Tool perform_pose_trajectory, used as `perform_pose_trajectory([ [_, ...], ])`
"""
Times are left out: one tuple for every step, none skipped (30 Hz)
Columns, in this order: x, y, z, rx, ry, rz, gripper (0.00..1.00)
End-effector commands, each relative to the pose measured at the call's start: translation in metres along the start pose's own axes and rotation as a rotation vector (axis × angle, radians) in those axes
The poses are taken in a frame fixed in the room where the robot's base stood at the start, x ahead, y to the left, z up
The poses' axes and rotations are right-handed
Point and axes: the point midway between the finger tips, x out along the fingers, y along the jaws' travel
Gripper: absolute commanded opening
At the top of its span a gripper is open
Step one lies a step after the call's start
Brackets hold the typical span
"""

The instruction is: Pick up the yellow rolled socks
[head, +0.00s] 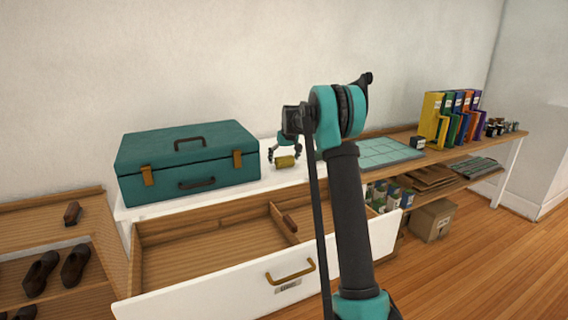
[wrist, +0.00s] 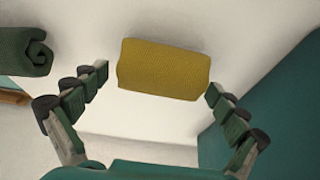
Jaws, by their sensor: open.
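The yellow rolled socks (head: 285,161) lie on the white dresser top, just right of the teal suitcase. They show large in the wrist view (wrist: 164,69) as a ribbed yellow roll. My gripper (head: 284,153) is above them with its fingers pointing down. In the wrist view, my gripper (wrist: 158,90) is open, one finger near each end of the roll. The left finger is apart from the roll; the right fingertip is close to its right end, and I cannot tell if it touches.
The teal suitcase (head: 190,160) stands close on the left. A dark green roll (wrist: 26,52) lies at the wrist view's upper left. Below is an open wooden drawer (head: 215,250). A cutting mat (head: 378,153) and colourful binders (head: 452,118) are on the bench to the right.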

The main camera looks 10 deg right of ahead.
Motion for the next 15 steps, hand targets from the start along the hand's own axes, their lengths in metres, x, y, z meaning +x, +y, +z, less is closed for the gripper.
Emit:
perform_pose_trajectory([
  [0.005, -0.0001, 0.0, 0.0, 0.0, 0.0, 0.97],
  [0.0066, -0.0001, 0.0, 0.0, 0.0, 0.0, 0.97],
  [0.0076, -0.0001, 0.0001, 0.0, 0.0, 0.0, 0.97],
  [0.0077, -0.0001, 0.0001, 0.0, 0.0, 0.0, 0.97],
  [0.0076, -0.0001, 0.0001, 0.0, 0.0, 0.0, 0.97],
  [0.0075, -0.0001, 0.0001, 0.0, 0.0, 0.0, 0.97],
  [0.0074, -0.0001, 0.0001, 0.0, 0.0, 0.0, 0.97],
  [0.0074, -0.0001, 0.0001, 0.0, 0.0, 0.0, 0.97],
  [0.0074, -0.0001, 0.0001, 0.0, 0.0, 0.0, 0.94],
  [0.0073, -0.0001, 0.0001, 0.0, 0.0, 0.0, 0.9],
  [0.0073, -0.0001, 0.0001, 0.0, 0.0, 0.0, 0.86],
  [0.0073, -0.0001, 0.0001, 0.0, 0.0, 0.0, 0.81],
  [0.0072, -0.0001, 0.0001, 0.0, 0.0, 0.0, 0.78],
  [0.0072, -0.0001, 0.0001, 0.0, 0.0, 0.0, 0.74],
  [0.0072, -0.0001, 0.0001, 0.0, 0.0, 0.0, 0.69],
])
